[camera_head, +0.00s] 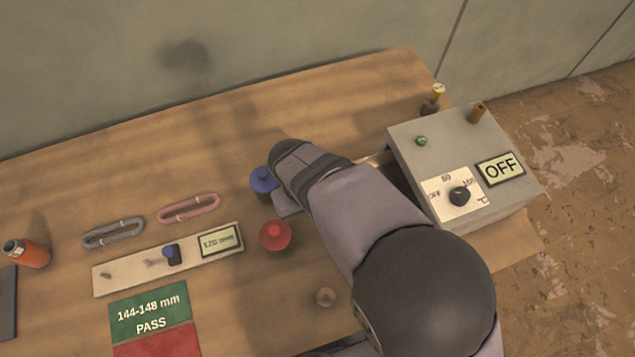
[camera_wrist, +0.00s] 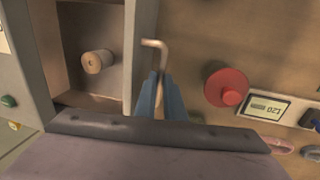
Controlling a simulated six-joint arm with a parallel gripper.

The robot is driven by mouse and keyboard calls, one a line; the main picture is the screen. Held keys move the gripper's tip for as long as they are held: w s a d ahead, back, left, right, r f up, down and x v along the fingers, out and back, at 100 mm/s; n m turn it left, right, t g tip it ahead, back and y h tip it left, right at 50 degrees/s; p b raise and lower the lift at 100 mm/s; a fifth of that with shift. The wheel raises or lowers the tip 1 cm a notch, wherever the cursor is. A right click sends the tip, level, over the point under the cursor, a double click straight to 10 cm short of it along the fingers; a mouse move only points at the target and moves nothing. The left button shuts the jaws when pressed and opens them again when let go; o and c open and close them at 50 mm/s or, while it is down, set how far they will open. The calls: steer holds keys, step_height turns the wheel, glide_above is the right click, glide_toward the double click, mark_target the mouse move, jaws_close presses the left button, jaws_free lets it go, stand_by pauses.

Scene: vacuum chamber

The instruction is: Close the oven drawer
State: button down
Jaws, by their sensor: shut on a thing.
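The oven (camera_head: 455,165) is a grey box at the right of the table, with a dial and a display reading OFF. Its drawer stands open toward the left; my arm hides most of it in the head view. In the wrist view the drawer (camera_wrist: 143,60) shows its front wall and a tan cylindrical piece (camera_wrist: 98,62) inside. A thin bent metal handle (camera_wrist: 156,44) stands off the front wall. My gripper (camera_wrist: 160,85) has its blue fingers shut on this handle, just outside the drawer front. The fingers are hidden in the head view.
A red round-topped object (camera_head: 275,235) and a blue one (camera_head: 263,182) stand close to my wrist on the left. A gauge board (camera_head: 125,277) reading 120 mm, pink (camera_head: 188,208) and grey (camera_head: 113,232) loops, and an orange bottle (camera_head: 27,253) lie farther left. A small bottle (camera_head: 432,103) stands behind the oven.

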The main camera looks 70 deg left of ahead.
steer(key=w, duration=1.6)
steer(key=shift+w+r, duration=0.1)
steer(key=shift+w, duration=0.2)
steer(key=c, duration=1.8)
jaws_free()
steer(key=shift+w, duration=0.15)
steer(key=shift+c, duration=0.2)
step_height(320, 180, up, 7)
steer(key=s+b, duration=0.1)
steer(key=b, duration=0.1)
steer(key=shift+s, duration=0.3)
